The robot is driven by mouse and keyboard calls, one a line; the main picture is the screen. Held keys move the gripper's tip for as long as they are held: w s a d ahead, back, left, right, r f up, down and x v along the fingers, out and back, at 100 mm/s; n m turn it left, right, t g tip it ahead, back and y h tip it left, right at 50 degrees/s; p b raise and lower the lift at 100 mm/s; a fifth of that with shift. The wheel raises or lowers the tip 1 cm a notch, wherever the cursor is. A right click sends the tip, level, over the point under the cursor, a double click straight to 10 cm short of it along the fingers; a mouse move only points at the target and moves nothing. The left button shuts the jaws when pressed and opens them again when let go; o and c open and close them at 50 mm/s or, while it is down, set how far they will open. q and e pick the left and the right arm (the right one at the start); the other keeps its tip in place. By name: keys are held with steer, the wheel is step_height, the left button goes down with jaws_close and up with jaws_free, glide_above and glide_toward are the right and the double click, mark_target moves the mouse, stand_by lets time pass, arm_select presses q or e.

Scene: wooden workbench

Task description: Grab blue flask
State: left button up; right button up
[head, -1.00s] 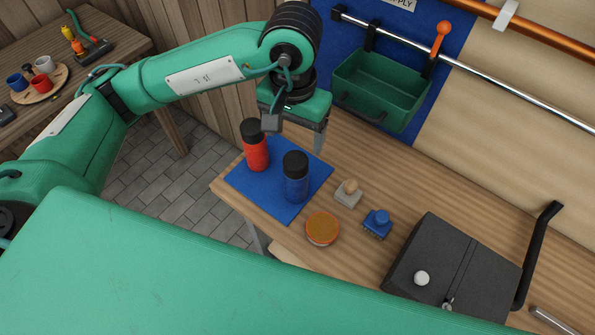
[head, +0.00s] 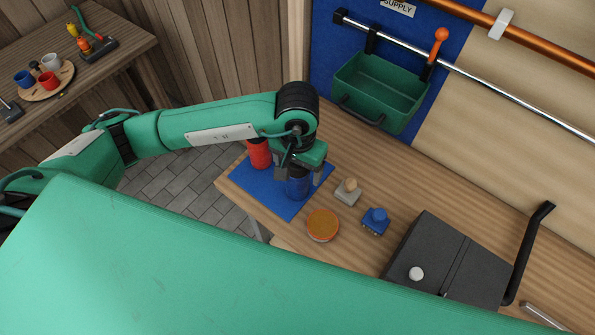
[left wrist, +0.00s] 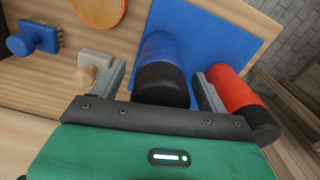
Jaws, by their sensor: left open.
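The blue flask (head: 297,187) with a black cap stands on the blue mat (head: 262,200) on the workbench. My left gripper (head: 296,178) is lowered over it and hides its cap in the head view. In the left wrist view, the blue flask (left wrist: 161,70) lies between the two open fingers of my left gripper (left wrist: 160,88). I cannot tell whether either finger touches it. The red flask (head: 259,153) stands beside it on the mat and shows just outside one finger in the left wrist view (left wrist: 230,88). My right gripper is not in view.
A wooden-knobbed stamp (head: 348,191), a blue brush (head: 376,221) and a round orange-topped tin (head: 323,225) are near the mat. A dark box (head: 445,262) sits further right. A green bin (head: 380,90) hangs on the wall rail.

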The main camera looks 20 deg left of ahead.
arm_select(q)
steer(key=shift+f, duration=0.8)
steer(key=c, duration=1.3)
steer(key=shift+o, duration=0.2)
steer(key=shift+r, duration=0.1)
